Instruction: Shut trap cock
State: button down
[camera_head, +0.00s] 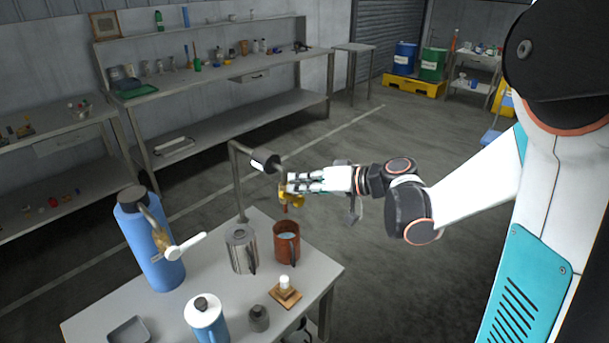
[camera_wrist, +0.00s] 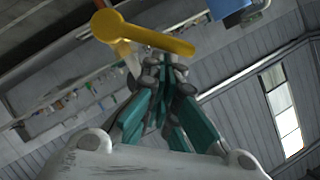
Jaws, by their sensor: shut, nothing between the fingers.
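The trap cock (camera_head: 297,199) has a yellow handle and sits at the end of a grey bent pipe (camera_head: 237,185) that rises from the table. In the wrist view the yellow lever (camera_wrist: 155,38) runs from a round hub at left out to the right. My gripper (camera_head: 291,184) is at the cock, with its fingers shut and empty. In the wrist view its teal and grey fingertips (camera_wrist: 165,68) meet close to the lever's right part; I cannot tell if they touch. Part of the cock is hidden behind my gripper in the head view.
A copper mug (camera_head: 287,247) with pale liquid stands below the cock. Beside it are a metal jug (camera_head: 241,250), a tall blue flask (camera_head: 150,245) with a white-handled tap, a small blue-white jug (camera_head: 206,320) and a wooden block (camera_head: 285,295). The floor right of the table is clear.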

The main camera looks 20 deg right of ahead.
aim_at(282, 193)
jog(key=a+f+n+h, duration=0.1)
jog(key=s+a+f+n+t+h, duration=0.1)
jog(key=n, duration=0.1)
jog(key=s+a+f+n+h, duration=0.1)
jog(key=a, duration=0.1)
jog(key=shift+s+n+h+b, duration=0.1)
jog(key=shift+n+h+b, duration=0.2)
jog(key=shift+b, duration=0.05)
jog(key=shift+f, duration=0.1)
dwell(0.5)
jog(key=r+p, duration=0.3)
jog(key=r, duration=0.1)
jog(key=shift+w+a, duration=0.25)
jog(key=shift+w, duration=0.1)
jog(key=p+v, duration=0.4)
jog(key=v, duration=0.6)
jog(key=shift+s+f, duration=0.2)
jog(key=shift+s, duration=0.1)
jog(key=shift+a, duration=0.1)
